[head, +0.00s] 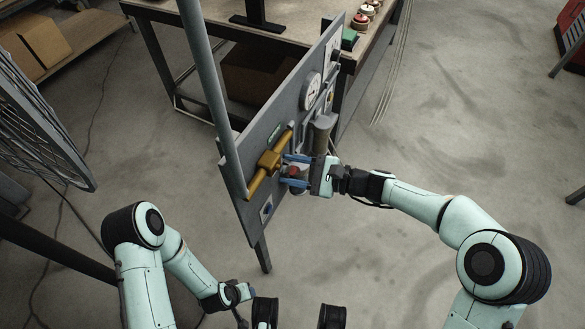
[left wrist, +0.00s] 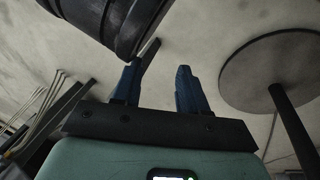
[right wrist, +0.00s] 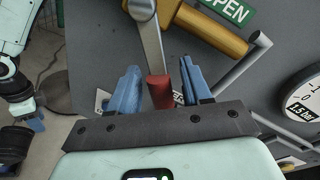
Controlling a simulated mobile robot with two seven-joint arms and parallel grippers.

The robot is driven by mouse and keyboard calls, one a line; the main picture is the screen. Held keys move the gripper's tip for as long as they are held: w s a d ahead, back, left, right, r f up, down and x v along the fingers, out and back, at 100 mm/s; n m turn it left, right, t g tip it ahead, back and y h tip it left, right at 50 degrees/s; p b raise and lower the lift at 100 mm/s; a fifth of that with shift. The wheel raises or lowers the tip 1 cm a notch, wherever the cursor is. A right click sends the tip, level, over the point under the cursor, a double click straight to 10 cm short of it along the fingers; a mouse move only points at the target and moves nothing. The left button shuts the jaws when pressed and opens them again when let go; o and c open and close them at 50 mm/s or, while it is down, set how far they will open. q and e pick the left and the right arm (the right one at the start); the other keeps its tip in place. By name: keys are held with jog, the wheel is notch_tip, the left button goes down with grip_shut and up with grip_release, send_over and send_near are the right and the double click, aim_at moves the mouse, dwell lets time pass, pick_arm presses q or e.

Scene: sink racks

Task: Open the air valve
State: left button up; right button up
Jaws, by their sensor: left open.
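The air valve (head: 269,161) is a brass-yellow body on a yellow pipe, mounted on a grey upright panel. Its silver lever (right wrist: 152,47) ends in a red grip (right wrist: 160,92), which also shows in the head view (head: 294,170). My right gripper (right wrist: 160,66) is at the panel with its blue fingers on either side of the red grip. The fingers are apart, with a gap visible on both sides of the grip. A green OPEN label (right wrist: 229,11) is beside the valve. My left gripper (left wrist: 158,72) is open and empty, low down and away from the panel.
The panel (head: 240,203) also carries a pressure gauge (head: 311,91) and a grey cylinder (head: 322,133). A workbench (head: 290,38) stands behind it. A caged fan (head: 40,118) is at the left. The floor right of the panel is clear.

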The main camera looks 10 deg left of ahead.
pick_arm(q)
jog(key=r, duration=0.1)
jog(key=d+r+p, duration=0.1)
jog(key=r+p, duration=0.1)
jog(key=shift+s+d+r, duration=0.15)
jog(key=shift+d, duration=0.1)
pick_arm(e)
jog(key=v, duration=1.3)
jog(key=shift+d, duration=0.25)
jog(key=shift+f, duration=0.1)
